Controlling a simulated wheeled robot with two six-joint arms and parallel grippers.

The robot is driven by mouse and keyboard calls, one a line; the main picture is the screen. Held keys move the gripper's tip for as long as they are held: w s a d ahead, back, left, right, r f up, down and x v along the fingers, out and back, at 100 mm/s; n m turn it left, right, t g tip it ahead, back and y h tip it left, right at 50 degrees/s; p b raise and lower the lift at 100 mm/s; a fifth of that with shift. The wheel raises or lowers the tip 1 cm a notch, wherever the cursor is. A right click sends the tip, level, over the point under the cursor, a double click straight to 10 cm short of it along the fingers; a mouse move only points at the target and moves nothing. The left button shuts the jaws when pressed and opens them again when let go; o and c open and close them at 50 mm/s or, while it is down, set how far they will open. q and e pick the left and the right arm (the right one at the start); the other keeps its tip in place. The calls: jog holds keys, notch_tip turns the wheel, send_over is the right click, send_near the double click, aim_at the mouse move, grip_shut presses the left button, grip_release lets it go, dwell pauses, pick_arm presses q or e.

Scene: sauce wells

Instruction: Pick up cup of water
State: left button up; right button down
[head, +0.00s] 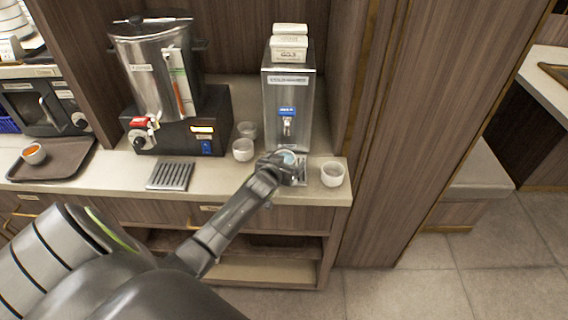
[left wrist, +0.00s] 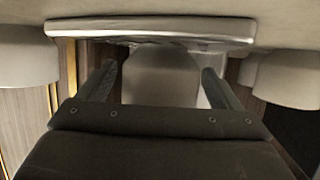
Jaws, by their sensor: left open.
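A pale cup with bluish contents (head: 289,157) stands below the spout of the steel water dispenser (head: 288,100), partly hidden by my left gripper (head: 285,166). In the left wrist view, which looks upside down, the cup (left wrist: 160,80) is between the two spread fingers of the left gripper. The gripper is open, with its fingers on either side of the cup. Whether they touch it cannot be told. My right gripper is not in view.
A white cup (head: 332,174) stands right of the gripper near the counter edge. Two more cups (head: 243,150) stand to the left. A slotted drip tray (head: 170,176), a steel urn (head: 155,70) and a brown tray (head: 60,168) with a cup are further left.

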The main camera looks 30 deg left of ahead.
pick_arm(q)
jog(key=shift+c, duration=0.5)
jog(key=c, duration=0.9)
jog(key=shift+c, duration=1)
jog(key=shift+r, duration=0.15)
